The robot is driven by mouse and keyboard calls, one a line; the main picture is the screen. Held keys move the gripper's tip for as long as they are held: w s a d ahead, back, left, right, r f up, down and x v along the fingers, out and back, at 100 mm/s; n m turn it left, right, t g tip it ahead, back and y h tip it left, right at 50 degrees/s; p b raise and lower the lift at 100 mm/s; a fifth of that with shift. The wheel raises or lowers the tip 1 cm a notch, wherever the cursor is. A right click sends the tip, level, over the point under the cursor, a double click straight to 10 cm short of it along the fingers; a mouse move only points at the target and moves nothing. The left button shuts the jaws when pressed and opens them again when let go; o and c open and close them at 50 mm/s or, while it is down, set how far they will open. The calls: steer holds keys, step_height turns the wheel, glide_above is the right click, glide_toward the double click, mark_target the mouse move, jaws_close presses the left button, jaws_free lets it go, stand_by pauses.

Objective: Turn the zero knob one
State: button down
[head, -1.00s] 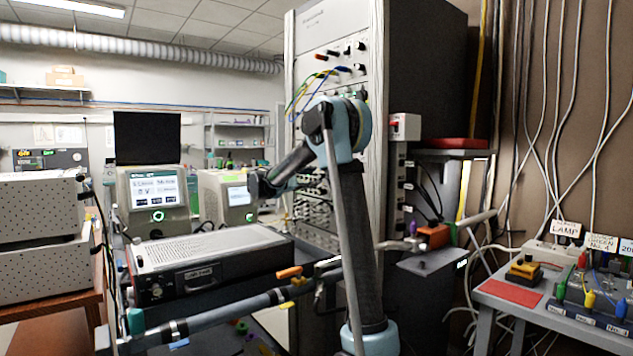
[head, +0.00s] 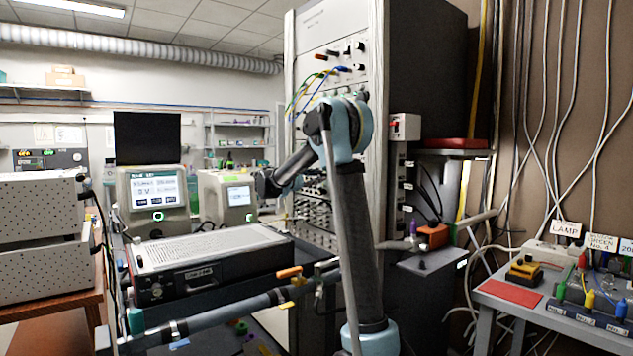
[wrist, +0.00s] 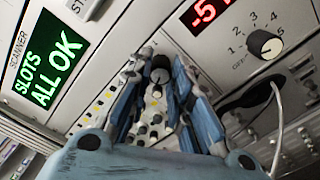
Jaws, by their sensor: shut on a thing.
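In the wrist view, a small black round knob (wrist: 161,75) sits on the light panel face between the fingertips of my gripper (wrist: 162,67). My blue-grey fingers are closed in on its two sides. I cannot read any label beside this knob, so its name does not show. The knob's lower part and the panel around it are partly covered by the fingers. In the head view my arm reaches toward the tall instrument rack (head: 325,130), and my gripper is hidden there.
In the wrist view, a larger black dial (wrist: 265,44) numbered 1 to 5 sits to the right, under a red display (wrist: 208,12). A green screen (wrist: 52,52) reads "SLOTS ALL OK". A black plug with a cable (wrist: 245,97) sticks out at the right. Several small knobs lie below.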

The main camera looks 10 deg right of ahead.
steer(key=shift+m, duration=1.2)
steer(key=c, duration=1.4)
jaws_free()
steer(key=shift+f, duration=0.1)
steer(key=v, duration=1.2)
